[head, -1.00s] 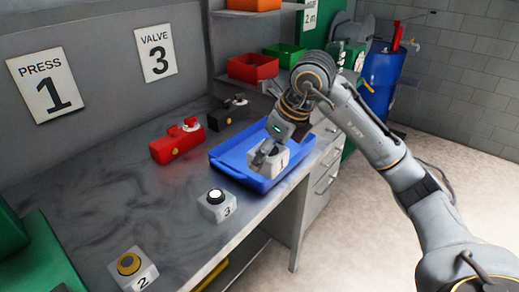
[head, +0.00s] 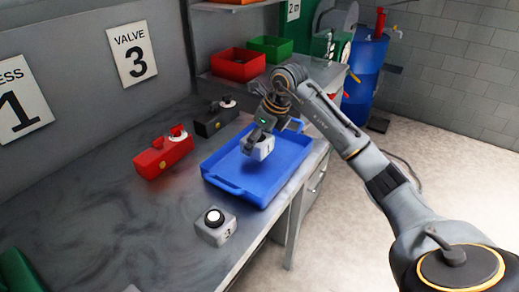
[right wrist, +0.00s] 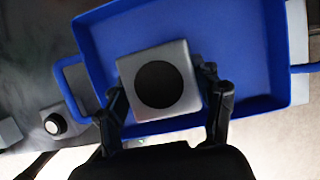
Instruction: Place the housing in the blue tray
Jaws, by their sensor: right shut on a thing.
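The housing is a light grey cube (head: 264,149) marked 1. In the right wrist view the housing (right wrist: 183,56) shows a dark round opening in its face. My right gripper (head: 257,138) is shut on it; its fingers (right wrist: 166,100) sit on two opposite sides. The blue tray (head: 240,188) lies on the bench, and it also fills much of the right wrist view (right wrist: 245,50). The housing is over the tray's middle in the head view; I cannot tell for sure whether it touches the floor. My left gripper is not in view.
Red (head: 238,62) and green (head: 270,48) bins are behind.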

